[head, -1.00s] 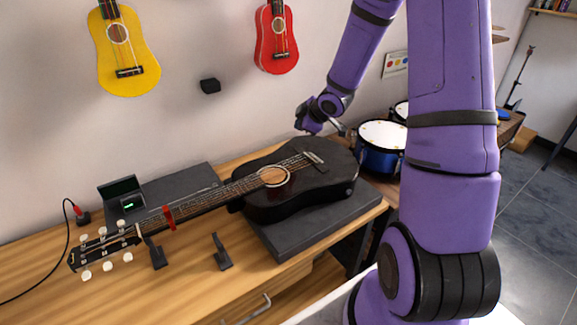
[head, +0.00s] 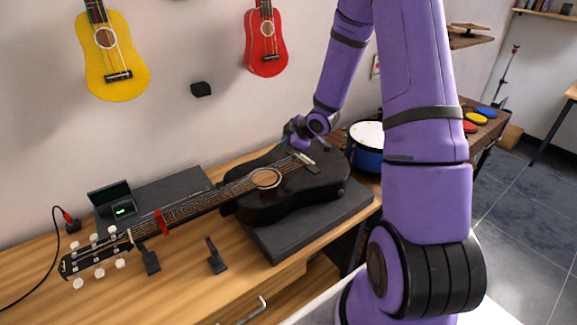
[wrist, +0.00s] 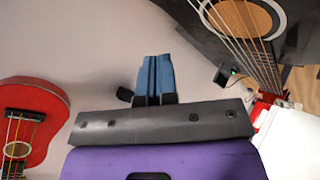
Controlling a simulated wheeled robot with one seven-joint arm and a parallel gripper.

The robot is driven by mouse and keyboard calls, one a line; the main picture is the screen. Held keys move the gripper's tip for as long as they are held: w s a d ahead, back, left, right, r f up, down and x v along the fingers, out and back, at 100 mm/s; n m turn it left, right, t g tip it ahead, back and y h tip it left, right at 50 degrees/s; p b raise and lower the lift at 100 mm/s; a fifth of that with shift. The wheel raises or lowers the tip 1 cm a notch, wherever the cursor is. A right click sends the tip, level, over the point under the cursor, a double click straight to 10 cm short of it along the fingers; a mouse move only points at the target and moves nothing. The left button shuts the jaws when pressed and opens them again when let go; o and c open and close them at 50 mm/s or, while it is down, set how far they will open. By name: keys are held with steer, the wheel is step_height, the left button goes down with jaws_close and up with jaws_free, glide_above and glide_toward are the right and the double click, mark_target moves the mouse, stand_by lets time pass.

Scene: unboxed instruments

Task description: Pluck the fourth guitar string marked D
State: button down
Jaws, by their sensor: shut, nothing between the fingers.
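The black acoustic guitar (head: 308,188) lies face up on the bench, its neck pointing to the lower left. Its strings (head: 228,191) run from the headstock over the sound hole to the bridge; string markings are too small to read. My gripper (head: 297,142) is at the far side of the guitar body, close to the bridge end. In the wrist view my gripper's blue fingers (wrist: 155,78) are pressed together with nothing between them. The strings (wrist: 246,48) and sound hole show at the upper right there, apart from the fingers.
A dark grey platform (head: 272,244) is under the guitar body. A red clip (head: 162,222) sits on the neck and a small tuner box (head: 111,197) stands behind it. Yellow (head: 118,87) and red (head: 267,57) ukuleles hang on the wall. A blue drum (head: 367,160) stands to the right.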

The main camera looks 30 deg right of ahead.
steer(key=shift+f, duration=3.05)
steer(key=shift+f, duration=0.15)
steer(key=shift+f, duration=0.25)
steer(key=shift+f, duration=0.3)
steer(key=shift+r, duration=0.75)
steer(key=shift+r, duration=2.5)
stand_by(1.0)
